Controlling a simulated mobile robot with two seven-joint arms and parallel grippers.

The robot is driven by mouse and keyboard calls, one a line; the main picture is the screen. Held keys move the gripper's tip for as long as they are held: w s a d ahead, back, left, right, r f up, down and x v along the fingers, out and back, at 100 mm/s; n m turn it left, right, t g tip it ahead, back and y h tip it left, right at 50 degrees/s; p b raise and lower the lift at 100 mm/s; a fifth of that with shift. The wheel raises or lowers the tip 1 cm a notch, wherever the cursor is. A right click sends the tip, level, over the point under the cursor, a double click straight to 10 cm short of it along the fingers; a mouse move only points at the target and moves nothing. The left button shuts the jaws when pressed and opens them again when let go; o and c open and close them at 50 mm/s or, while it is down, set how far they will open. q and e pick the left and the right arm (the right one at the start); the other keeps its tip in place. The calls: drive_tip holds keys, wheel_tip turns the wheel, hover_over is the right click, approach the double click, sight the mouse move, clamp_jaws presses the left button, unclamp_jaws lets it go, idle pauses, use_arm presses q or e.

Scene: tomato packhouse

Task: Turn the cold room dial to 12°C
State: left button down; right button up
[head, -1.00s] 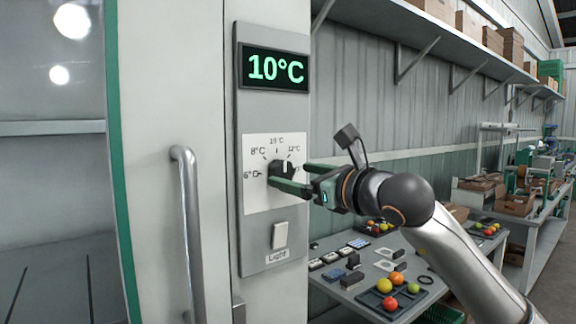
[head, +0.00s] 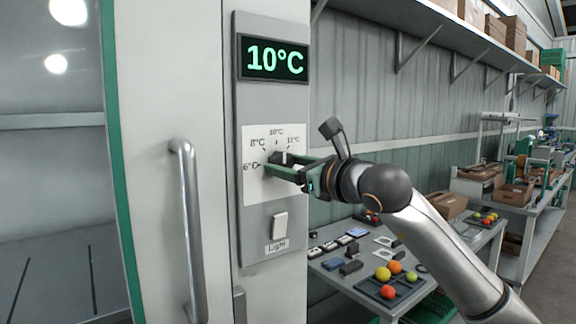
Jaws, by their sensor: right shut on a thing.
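The cold room dial (head: 281,157) is a black knob on a white plate marked 6, 8, 10 and 12°C, set in a grey wall panel. The display (head: 272,61) above it reads 10°C in green. My right gripper (head: 283,164) comes from the right, with its green fingers around the knob, shut on it. The fingers partly hide the knob and the lower right of the plate, so I cannot tell where its pointer stands. My left gripper is not in view.
A white light switch (head: 280,225) sits just below the dial. A vertical metal door handle (head: 187,230) stands out to the left. A table (head: 335,287) with tomatoes in a tray and small devices is at the lower right, under my right arm.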

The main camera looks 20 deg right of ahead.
drive_tip(key=c, duration=0.6)
drive_tip(key=m+b, duration=0.6)
drive_tip(key=m, duration=0.1)
drive_tip(key=shift+f, duration=0.1)
drive_tip(key=shift+m+b, duration=0.35)
drive_tip(key=shift+m, duration=0.25)
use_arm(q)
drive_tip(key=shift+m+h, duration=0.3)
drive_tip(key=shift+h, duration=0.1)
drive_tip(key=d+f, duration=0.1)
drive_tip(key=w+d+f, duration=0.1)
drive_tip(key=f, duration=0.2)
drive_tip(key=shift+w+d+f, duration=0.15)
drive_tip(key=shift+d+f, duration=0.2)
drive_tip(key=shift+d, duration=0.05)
use_arm(e)
drive_tip(key=shift+m, duration=0.3)
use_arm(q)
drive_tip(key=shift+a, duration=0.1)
use_arm(e)
drive_tip(key=o, duration=1.4)
